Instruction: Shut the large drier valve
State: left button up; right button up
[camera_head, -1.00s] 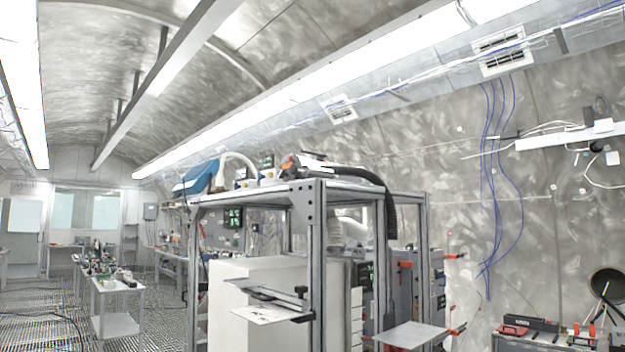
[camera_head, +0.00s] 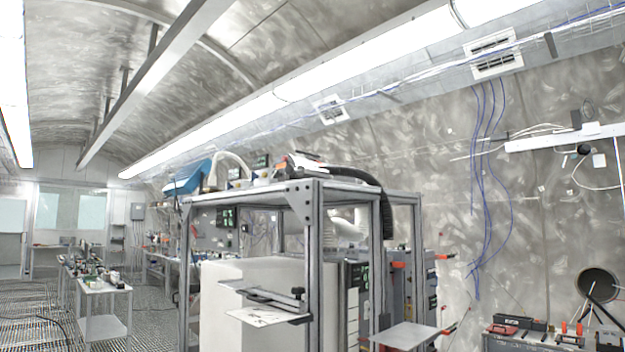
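I cannot make out the large drier valve in the head view. An aluminium-profile frame (camera_head: 306,240) stands in the middle, with a large white box-shaped unit (camera_head: 270,275) inside it. On top of the frame lie a blue device (camera_head: 188,178), a white hose (camera_head: 236,160) and a black corrugated hose (camera_head: 360,188). Red-orange handles or clamps (camera_head: 398,265) show at the frame's right side, too small to tell what they are. Neither of my grippers is in view.
A small shelf (camera_head: 264,299) juts from the frame's front, and a grey plate (camera_head: 405,334) sticks out at its lower right. Workbenches with items (camera_head: 104,286) stand at the left. A tool table (camera_head: 535,340) is at the lower right. Open grated floor (camera_head: 150,325) lies left of the frame.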

aim_at(253, 174)
jog(key=i+j, duration=0.4)
jog(key=i+j+z, duration=0.1)
jog(key=i+j, duration=0.3)
jog(key=j, duration=0.15)
